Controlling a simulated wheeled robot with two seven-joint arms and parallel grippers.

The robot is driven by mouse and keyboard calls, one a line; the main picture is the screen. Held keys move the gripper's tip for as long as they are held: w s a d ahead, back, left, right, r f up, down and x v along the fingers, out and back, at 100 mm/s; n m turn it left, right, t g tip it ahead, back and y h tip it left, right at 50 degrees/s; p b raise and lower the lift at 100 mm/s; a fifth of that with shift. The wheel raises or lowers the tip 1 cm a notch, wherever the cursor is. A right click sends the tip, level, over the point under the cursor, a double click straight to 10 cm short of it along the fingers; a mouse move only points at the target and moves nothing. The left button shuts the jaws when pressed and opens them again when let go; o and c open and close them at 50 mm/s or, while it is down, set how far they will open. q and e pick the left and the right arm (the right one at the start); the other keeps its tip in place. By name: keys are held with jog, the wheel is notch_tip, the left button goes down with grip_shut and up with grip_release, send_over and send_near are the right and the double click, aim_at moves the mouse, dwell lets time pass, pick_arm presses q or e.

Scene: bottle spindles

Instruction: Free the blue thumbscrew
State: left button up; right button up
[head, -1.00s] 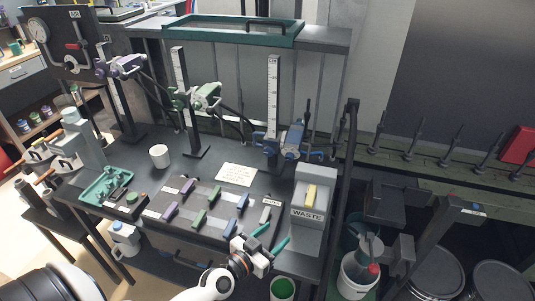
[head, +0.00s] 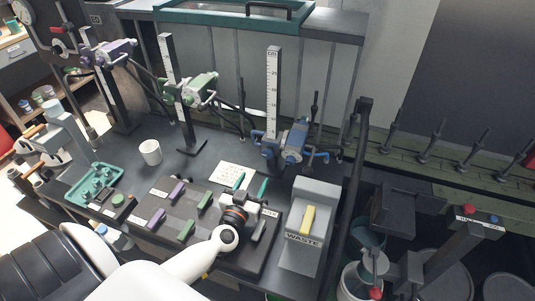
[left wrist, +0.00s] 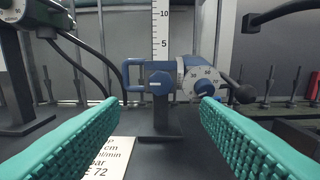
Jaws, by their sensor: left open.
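The blue spindle unit (head: 292,145) is clamped on a black post with a white ruler (head: 273,90) at the back of the bench. In the left wrist view, a blue six-sided knob (left wrist: 159,83) faces me on its clamp, with a second dark blue knob (left wrist: 205,87) on the numbered dial to its right. I cannot tell for sure which is the thumbscrew. My left gripper (head: 251,185) is open and empty, with teal fingers pointing at the unit. It stands apart from it, in front of and below it. My right gripper is not in view.
Green (head: 199,89) and purple (head: 113,52) units stand on posts to the left. A note card (head: 232,175) lies before the blue post. A grey waste box (head: 312,222) stands right of my gripper, a white cup (head: 150,152) to the left. Colored blocks lie on a dark tray.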

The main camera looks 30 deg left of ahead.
pick_arm(q)
send_near(267, 155)
jog(key=w, duration=0.2)
jog(key=x, duration=0.3)
jog(key=b+x, duration=0.1)
jog(key=x, duration=0.1)
jog(key=shift+a+f, duration=0.2)
jog(key=shift+a, duration=0.15)
jog(key=shift+x, duration=0.8)
jog(key=shift+r, duration=0.1)
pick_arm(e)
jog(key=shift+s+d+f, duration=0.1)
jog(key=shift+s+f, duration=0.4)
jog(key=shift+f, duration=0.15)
pick_arm(q)
jog(key=c, duration=1)
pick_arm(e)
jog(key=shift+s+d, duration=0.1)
